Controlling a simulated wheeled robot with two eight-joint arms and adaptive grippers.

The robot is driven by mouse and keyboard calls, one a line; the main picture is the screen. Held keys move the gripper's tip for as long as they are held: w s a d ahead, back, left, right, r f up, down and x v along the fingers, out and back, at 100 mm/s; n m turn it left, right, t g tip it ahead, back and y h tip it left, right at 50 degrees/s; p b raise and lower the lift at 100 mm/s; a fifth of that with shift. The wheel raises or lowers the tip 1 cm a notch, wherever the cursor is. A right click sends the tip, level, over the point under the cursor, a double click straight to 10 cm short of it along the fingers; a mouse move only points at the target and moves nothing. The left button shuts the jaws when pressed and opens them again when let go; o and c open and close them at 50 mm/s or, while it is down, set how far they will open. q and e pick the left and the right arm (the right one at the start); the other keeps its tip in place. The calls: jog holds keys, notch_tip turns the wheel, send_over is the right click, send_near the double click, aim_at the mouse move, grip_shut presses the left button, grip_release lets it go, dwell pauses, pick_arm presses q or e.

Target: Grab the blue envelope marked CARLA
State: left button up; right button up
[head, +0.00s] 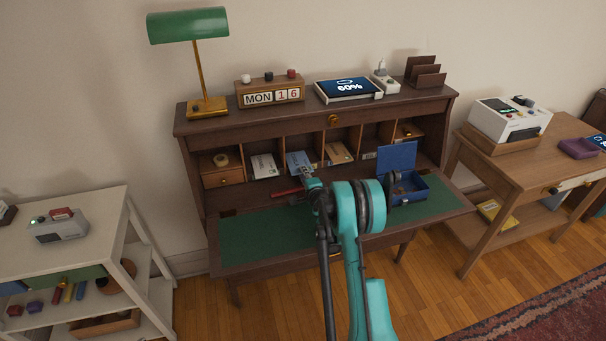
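A blue envelope (298,158) stands in a pigeonhole of the writing desk, near the middle; its name is too small to read. A white envelope (264,166) stands in the compartment to its left, and a tan envelope (340,153) in one to its right. My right gripper (306,172) is at the lower front of the blue envelope and overlaps it in the picture. Its fingers are small and partly hidden by my arm, so I cannot tell whether they touch or hold the envelope. My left gripper is out of view.
The desk's green writing surface (262,236) is folded down. A red object (287,192) lies beside the gripper, and an open blue box (410,190) stands at the right. A lamp (207,104), calendar (270,95) and tablet (347,89) stand on top.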

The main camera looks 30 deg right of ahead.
grip_shut()
notch_tip(320, 180, up, 3)
jog(key=shift+f+p, duration=0.15)
jog(key=shift+p, duration=0.6)
jog(key=shift+f, duration=0.1)
jog(key=r+v, duration=0.2)
jog(key=v, duration=1.2)
jog(key=shift+r, duration=0.2)
jog(key=shift+s, duration=0.1)
